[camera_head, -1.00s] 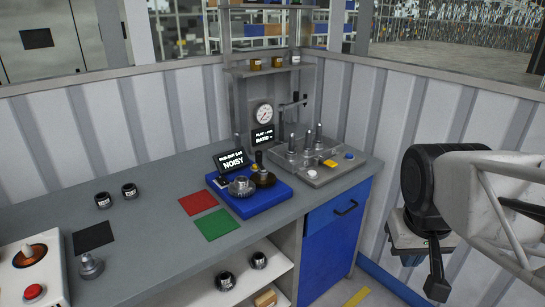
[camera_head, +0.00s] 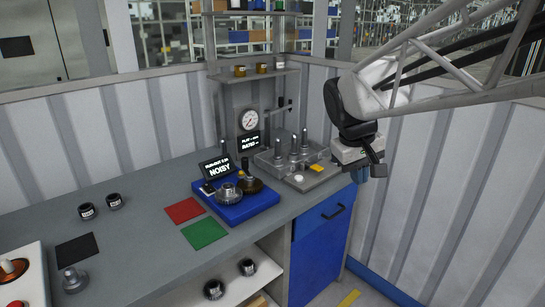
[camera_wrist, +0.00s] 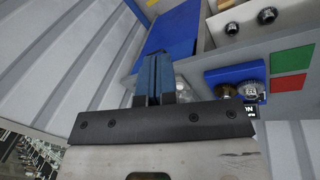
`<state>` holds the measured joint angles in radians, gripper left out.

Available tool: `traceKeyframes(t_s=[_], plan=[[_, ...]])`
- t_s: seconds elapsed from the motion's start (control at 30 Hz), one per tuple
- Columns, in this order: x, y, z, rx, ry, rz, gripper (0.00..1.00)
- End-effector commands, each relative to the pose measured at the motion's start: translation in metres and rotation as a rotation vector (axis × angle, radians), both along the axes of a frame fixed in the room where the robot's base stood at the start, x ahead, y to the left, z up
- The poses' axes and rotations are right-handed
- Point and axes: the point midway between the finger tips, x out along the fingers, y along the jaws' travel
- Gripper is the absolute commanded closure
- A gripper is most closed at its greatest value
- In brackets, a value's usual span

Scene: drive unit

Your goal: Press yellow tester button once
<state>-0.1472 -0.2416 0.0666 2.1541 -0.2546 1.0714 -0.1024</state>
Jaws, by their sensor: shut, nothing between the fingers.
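The yellow tester button (camera_head: 316,168) sits on the front right part of the grey tester fixture (camera_head: 322,180), at the right end of the bench. A white round button (camera_head: 299,178) is to its left. My gripper (camera_head: 362,178) is shut and empty, with its blue fingers pointing down, to the right of the yellow button in the head view and apart from it. In the wrist view the shut blue fingers (camera_wrist: 155,75) show in front of the bench end. They and the gripper body hide most of the tester there, and I cannot see the yellow button.
A blue drive stand (camera_head: 245,207) with metal parts and a display reading NOISY (camera_head: 219,168) is left of the tester. Upright levers (camera_head: 293,145) and a gauge (camera_head: 249,119) rise behind the buttons. Red (camera_head: 184,210) and green (camera_head: 204,233) mats lie flat on the bench.

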Motion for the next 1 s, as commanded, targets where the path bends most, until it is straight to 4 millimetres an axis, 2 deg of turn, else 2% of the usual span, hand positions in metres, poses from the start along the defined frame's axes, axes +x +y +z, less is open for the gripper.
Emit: traceKeyframes(t_s=[0.47, 1.0], plan=[[0.09, 0.035, 0.006, -0.102, 0.046, 0.125, 1.0], [0.187, 0.086, -0.001, -0.221, 0.093, 0.259, 1.0]])
